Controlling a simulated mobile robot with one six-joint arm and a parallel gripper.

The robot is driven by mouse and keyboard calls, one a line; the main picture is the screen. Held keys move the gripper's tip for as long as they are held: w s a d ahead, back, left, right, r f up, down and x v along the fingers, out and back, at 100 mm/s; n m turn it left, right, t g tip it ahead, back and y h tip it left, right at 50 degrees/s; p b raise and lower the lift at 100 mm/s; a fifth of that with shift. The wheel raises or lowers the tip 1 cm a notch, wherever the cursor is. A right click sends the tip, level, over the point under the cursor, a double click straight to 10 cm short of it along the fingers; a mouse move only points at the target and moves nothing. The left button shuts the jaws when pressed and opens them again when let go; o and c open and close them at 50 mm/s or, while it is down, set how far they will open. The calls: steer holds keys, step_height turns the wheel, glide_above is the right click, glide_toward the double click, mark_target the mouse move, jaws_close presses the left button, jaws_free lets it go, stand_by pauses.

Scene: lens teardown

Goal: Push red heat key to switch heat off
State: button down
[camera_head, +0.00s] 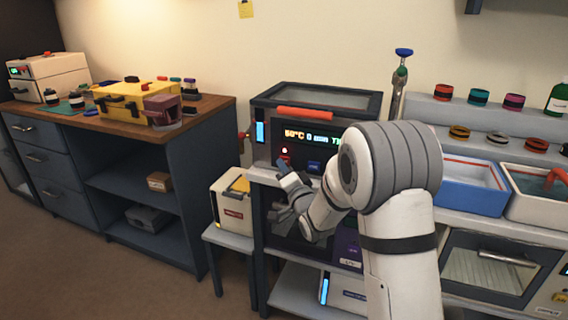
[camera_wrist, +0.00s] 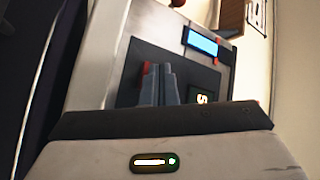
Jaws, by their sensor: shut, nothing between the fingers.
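The heater unit (camera_head: 318,101) is a dark box with a grey lid frame and an orange-red handle. Its lit display (camera_head: 312,136) starts with about 60 °C, and a small red lamp (camera_head: 285,151) glows below it. The red heat key (camera_head: 285,158) is under the lamp, partly hidden by my gripper (camera_head: 282,167). A blue key (camera_head: 314,166) is to its right. My gripper is shut and empty, its tips close to the red key; contact cannot be told. In the wrist view, a red piece (camera_wrist: 147,67) shows beside my fingertips (camera_wrist: 160,68).
A yellow-and-white box (camera_head: 232,200) stands on a low stand left of the heater. Blue (camera_head: 470,200) and white trays are to the right. A yellow case (camera_head: 130,100) sits on the wooden bench. Open floor lies at the lower left.

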steer(key=shift+s+a+r+b, duration=0.1)
steer(key=shift+s+a+b, duration=0.15)
steer(key=shift+s+b, duration=0.4)
steer(key=shift+s+a+f+b, duration=0.1)
steer(key=shift+s+a+b, duration=0.25)
steer(key=shift+s, duration=0.55)
steer(key=shift+s+a+r+b, duration=0.1)
steer(key=shift+s+a+b, duration=0.05)
steer(key=shift+s+b, duration=0.55)
stand_by(0.7)
